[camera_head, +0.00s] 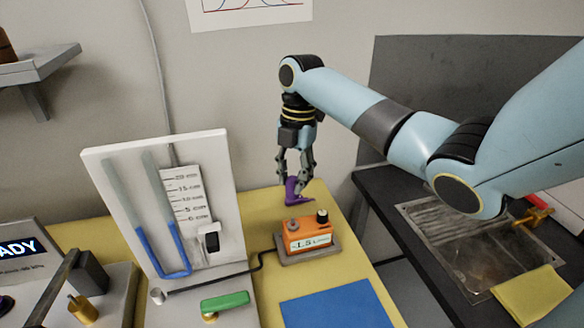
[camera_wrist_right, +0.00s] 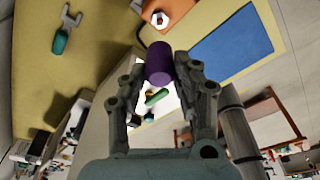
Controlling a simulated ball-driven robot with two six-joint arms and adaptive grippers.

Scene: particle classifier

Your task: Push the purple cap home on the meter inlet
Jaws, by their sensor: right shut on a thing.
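My right gripper (camera_head: 296,184) comes down from above, behind the orange meter, shut on the purple cap (camera_head: 292,193). In the right wrist view the purple cap (camera_wrist_right: 159,66) sits between the fingertips (camera_wrist_right: 172,72). The orange meter (camera_head: 308,238) stands on a grey base, with a dark knob-like fitting (camera_head: 322,215) on top. In the head view the cap is apart from that fitting, to its left and behind. The wrist view shows a pale round fitting (camera_wrist_right: 160,20) on the meter (camera_wrist_right: 178,9), just beyond the cap; I cannot tell the gap. My left gripper is not in view.
A white manometer panel (camera_head: 110,172) with blue liquid stands left of the meter. A blue mat (camera_head: 338,306) lies in front of the meter on the yellow table (camera_head: 262,205). A metal sink (camera_head: 470,250) is at right.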

